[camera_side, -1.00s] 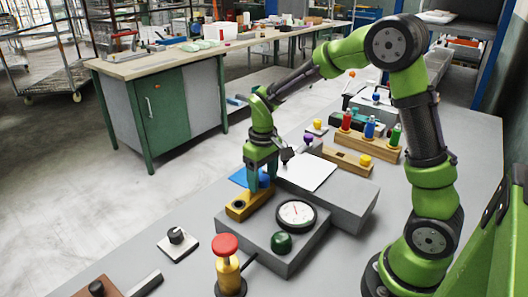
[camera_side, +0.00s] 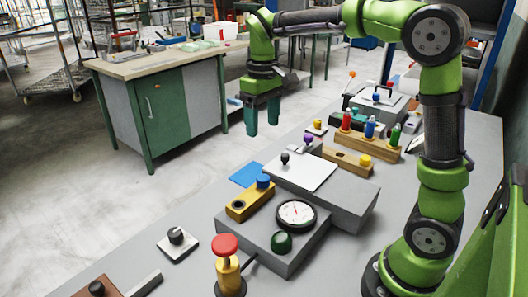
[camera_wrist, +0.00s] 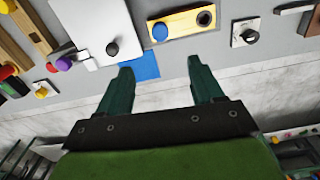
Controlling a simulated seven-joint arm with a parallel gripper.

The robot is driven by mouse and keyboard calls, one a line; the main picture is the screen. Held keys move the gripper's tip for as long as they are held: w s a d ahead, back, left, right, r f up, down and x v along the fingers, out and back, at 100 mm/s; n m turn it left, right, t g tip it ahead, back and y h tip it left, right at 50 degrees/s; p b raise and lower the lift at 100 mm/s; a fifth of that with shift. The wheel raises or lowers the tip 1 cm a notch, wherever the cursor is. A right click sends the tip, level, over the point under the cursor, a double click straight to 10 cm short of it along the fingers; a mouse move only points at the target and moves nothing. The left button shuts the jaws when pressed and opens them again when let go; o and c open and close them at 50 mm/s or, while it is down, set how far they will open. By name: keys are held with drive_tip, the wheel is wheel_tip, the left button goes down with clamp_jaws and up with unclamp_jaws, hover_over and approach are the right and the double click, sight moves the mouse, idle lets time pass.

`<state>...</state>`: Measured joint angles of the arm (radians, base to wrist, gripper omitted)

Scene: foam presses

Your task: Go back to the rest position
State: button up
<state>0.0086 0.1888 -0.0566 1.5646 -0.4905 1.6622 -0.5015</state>
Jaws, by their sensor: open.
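My gripper (camera_side: 262,116) is open and empty, with its teal fingers pointing down. It hangs in the air above and beyond the table's far edge in the side view. In the wrist view my gripper (camera_wrist: 159,80) shows both fingers spread with nothing between them. Below it on the table are a yellow block (camera_side: 246,201) with a blue knob (camera_side: 264,181), a blue sheet (camera_side: 246,174), and a grey press body (camera_side: 345,203) with a white plate on top. The yellow block (camera_wrist: 183,22) and blue sheet (camera_wrist: 140,66) also show in the wrist view.
A dial gauge (camera_side: 296,214), a green knob (camera_side: 281,242) and a red-topped post (camera_side: 226,260) stand in front. A wooden rack (camera_side: 366,141) with coloured bottles is at the right. A green workbench (camera_side: 165,105) stands behind. The air around my gripper is clear.

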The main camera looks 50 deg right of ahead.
drive_tip(key=shift+r, duration=0.45)
drive_tip(key=s+a+f+m+t+y, duration=0.1)
drive_tip(key=s+a+t, duration=0.1)
drive_tip(key=s, duration=0.6)
drive_tip(key=s+a+f+m+t+y, duration=0.1)
drive_tip(key=s+a+m+t, duration=0.1)
drive_tip(key=s+t, duration=0.3)
drive_tip(key=s+a, duration=0.1)
drive_tip(key=s, duration=0.2)
drive_tip(key=shift+a, duration=0.25)
